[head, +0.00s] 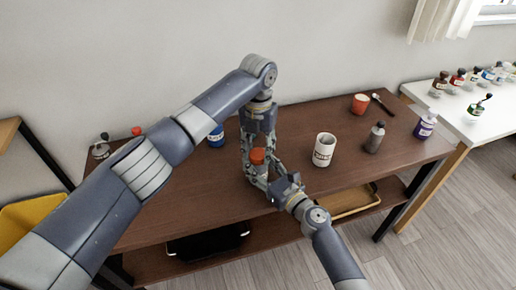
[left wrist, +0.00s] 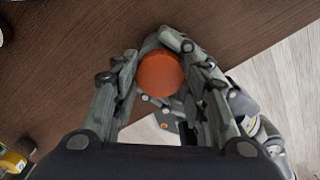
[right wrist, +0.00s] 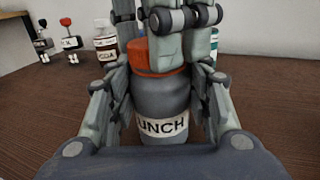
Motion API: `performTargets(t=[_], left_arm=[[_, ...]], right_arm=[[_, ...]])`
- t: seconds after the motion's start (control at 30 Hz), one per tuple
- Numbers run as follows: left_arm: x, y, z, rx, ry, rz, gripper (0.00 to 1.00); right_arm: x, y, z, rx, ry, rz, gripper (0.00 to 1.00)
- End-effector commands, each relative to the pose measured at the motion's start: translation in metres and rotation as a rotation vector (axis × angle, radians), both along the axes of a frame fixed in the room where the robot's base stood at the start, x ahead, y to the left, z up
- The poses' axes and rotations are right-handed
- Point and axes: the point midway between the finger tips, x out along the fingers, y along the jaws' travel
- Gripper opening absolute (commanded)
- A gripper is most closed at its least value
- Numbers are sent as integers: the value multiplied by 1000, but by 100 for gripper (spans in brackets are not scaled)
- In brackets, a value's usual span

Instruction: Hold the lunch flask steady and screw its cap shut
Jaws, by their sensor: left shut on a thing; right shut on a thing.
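The lunch flask is a grey bottle with a white label reading "UNCH" in the right wrist view (right wrist: 165,110). It stands upright near the front edge of the brown table, its body largely hidden by fingers in the head view. Its orange-red cap (head: 257,157) sits on top and shows from above in the left wrist view (left wrist: 160,74). My left gripper (head: 258,160) points down from above, its fingers shut on the cap. My right gripper (head: 262,177) comes in from the front, its fingers shut around the flask body below the cap.
On the table (head: 180,195), a white mug (head: 323,150), grey bottle (head: 375,138), red cup (head: 360,103) and purple-labelled bottle (head: 425,127) stand to the right. A blue container (head: 216,137) stands behind my left arm. A white table (head: 480,127) holds several bottles.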

Motion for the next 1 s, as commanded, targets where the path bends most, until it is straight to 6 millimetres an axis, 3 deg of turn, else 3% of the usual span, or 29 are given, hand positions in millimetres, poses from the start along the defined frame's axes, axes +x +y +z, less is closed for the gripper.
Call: performTargets(t=[0.13, 0.43, 0.47, 0.53, 0.87, 1.0], left_arm=[[1, 0, 1, 0, -3, -87, 31], [1, 0, 1, 0, -3, -94, 31], [1, 0, 1, 0, -3, -94, 47], [1, 0, 1, 0, -3, -93, 60], [0, 0, 1, -1, -1, -93, 60], [1, 0, 11, -1, -2, -93, 60]], right_arm=[[-1, 0, -2, -1, 3, 1, 0], [-1, 0, -2, -1, 3, 1, 0], [-1, 0, -2, -1, 3, 1, 0], [-1, 0, -2, -1, 3, 1, 0], [-1, 0, -2, -1, 3, 1, 0], [-1, 0, -2, -1, 3, 1, 0]])
